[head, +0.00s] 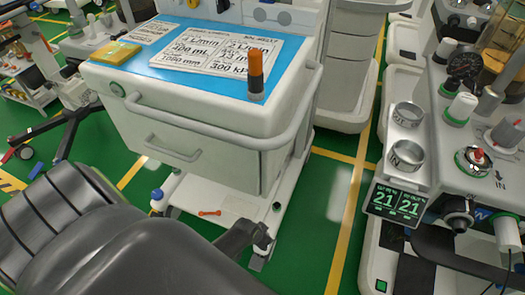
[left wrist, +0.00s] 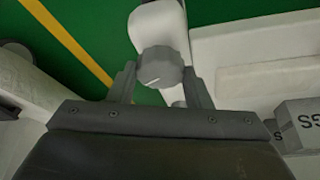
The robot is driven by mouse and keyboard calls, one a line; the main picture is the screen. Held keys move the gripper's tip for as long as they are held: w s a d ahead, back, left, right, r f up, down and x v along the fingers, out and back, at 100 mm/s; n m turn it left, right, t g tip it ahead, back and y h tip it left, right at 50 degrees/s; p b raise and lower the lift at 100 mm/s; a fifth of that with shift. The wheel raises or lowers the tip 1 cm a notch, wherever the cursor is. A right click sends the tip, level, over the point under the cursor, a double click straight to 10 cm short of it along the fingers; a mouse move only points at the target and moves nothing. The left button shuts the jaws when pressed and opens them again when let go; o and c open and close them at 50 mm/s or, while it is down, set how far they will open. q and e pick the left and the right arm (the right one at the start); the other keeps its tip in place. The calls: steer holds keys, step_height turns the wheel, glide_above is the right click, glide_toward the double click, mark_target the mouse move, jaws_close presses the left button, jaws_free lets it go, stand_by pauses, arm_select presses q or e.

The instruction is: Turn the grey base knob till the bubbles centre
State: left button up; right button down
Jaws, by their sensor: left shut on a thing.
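The grey base knob (left wrist: 160,67) shows in the left wrist view, round and ridged, at the end of a white base arm. My left gripper (left wrist: 162,84) is shut on the knob, one finger on each side. In the head view the gripper (head: 263,237) is low beside the cart's base, at the end of my black arm, and the knob is hidden there. I cannot make out any level bubbles. My right gripper is in neither view.
The white cart (head: 200,130) with a drawer and a front rail stands above the gripper. A blue knob (head: 157,195) and an orange tool (head: 209,212) are at its base. A machine (head: 440,150) stands at right. Green floor lies between them.

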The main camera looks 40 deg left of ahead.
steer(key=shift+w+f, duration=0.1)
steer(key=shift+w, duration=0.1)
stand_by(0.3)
arm_select(q)
steer(key=o, duration=1)
steer(key=shift+r, duration=0.1)
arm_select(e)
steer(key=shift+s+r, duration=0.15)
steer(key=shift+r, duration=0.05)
arm_select(q)
steer(key=shift+s+r+p, duration=0.1)
steer(key=shift+r+p, duration=0.2)
steer(key=shift+p, duration=0.05)
steer(key=shift+p+v, duration=3.95)
steer(key=shift+v, duration=4.35)
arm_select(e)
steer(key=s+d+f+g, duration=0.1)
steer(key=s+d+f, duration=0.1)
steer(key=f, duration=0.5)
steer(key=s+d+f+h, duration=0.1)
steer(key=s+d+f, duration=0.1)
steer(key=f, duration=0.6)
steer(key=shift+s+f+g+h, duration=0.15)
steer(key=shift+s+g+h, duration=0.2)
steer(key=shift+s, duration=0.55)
arm_select(q)
steer(key=shift+a, duration=0.15)
